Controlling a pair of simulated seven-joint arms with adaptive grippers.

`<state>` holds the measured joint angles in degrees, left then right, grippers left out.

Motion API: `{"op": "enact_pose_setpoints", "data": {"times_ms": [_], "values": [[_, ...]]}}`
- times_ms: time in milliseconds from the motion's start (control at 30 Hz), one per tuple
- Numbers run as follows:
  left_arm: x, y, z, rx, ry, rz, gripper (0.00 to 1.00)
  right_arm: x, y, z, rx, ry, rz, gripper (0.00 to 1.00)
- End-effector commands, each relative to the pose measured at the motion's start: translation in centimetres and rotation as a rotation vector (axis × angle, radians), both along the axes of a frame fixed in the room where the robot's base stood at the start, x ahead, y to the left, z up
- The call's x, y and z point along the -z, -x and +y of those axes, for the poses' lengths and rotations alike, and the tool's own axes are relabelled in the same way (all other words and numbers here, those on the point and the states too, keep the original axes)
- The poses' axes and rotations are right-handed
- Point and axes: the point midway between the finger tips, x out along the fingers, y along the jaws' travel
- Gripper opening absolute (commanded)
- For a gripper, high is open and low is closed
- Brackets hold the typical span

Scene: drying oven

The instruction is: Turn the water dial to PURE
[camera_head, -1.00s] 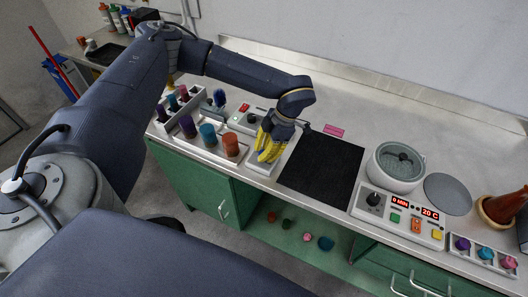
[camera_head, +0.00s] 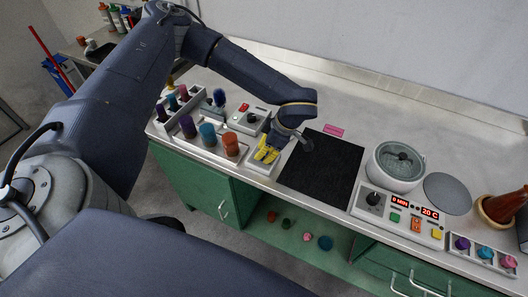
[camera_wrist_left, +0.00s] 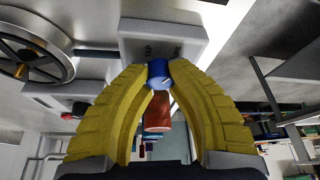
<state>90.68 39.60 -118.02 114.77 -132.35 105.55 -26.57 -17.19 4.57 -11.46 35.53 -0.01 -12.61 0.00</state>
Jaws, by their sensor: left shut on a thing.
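The water dial (camera_wrist_left: 159,73) is a small blue knob with a pale mark on its face. My right gripper is not in view.
An orange-red cup (camera_head: 231,144) stands just left of my left gripper, with blue (camera_head: 208,134) and purple (camera_head: 188,126) ones beyond. A black mat (camera_head: 322,168) lies to the right.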

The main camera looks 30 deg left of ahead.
Motion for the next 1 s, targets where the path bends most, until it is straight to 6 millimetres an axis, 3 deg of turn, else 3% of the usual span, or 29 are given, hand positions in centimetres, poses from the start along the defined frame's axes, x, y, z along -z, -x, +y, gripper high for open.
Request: {"op": "enact_pose_setpoints", "data": {"times_ms": [367, 400, 633, 1000], "values": [[0.13, 0.28, 0.30, -0.003, -0.007, 0.008, 0.00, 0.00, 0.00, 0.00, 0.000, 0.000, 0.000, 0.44], [0.13, 0.28, 0.30, -0.003, -0.007, 0.008, 0.23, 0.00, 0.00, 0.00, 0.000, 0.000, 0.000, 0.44], [0.06, 0.13, 0.16, -0.001, -0.003, 0.004, 0.49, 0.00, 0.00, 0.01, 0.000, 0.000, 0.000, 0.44], [-0.51, -0.09, -0.15, 0.001, -0.001, 0.000, 0.50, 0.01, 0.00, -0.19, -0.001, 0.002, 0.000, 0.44]]}}
